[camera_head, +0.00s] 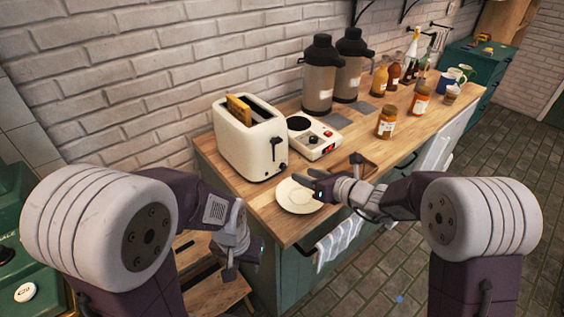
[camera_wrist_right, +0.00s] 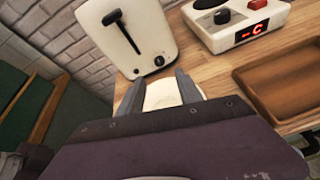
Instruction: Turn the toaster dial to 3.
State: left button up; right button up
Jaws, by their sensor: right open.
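The cream toaster (camera_head: 250,140) stands on the wooden counter at centre left, with a slice of toast (camera_head: 239,109) sticking out of its slot. In the right wrist view the toaster (camera_wrist_right: 115,35) shows a black lever (camera_wrist_right: 122,32) and a small dark dial (camera_wrist_right: 159,61) low on its end face. The number on the dial is too small to read. My right gripper (camera_head: 314,183) is over the plate, in front of the toaster and apart from the dial; its fingers (camera_wrist_right: 168,92) are open and empty. My left gripper (camera_head: 232,262) hangs left of the counter; its jaw state is unclear.
A cream plate (camera_head: 293,203) lies under my right gripper. A hot plate with a red display (camera_head: 316,140) stands right of the toaster, and a wooden tray (camera_wrist_right: 280,82) lies nearby. Jars (camera_head: 387,122) and flasks (camera_head: 318,82) stand further back. A towel (camera_head: 338,240) hangs at the front.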

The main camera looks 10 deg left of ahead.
aim_at(284, 167)
jog(key=shift+a, duration=0.15)
jog(key=x, duration=0.7)
jog(key=shift+w+f+p, duration=0.1)
jog(key=shift+w+p, duration=0.05)
jog(key=shift+p, duration=0.25)
jog(key=shift+w+a+f, duration=0.2)
jog(key=shift+w+a, duration=0.1)
jog(key=shift+a, duration=0.15)
jog(key=shift+c, duration=0.3)
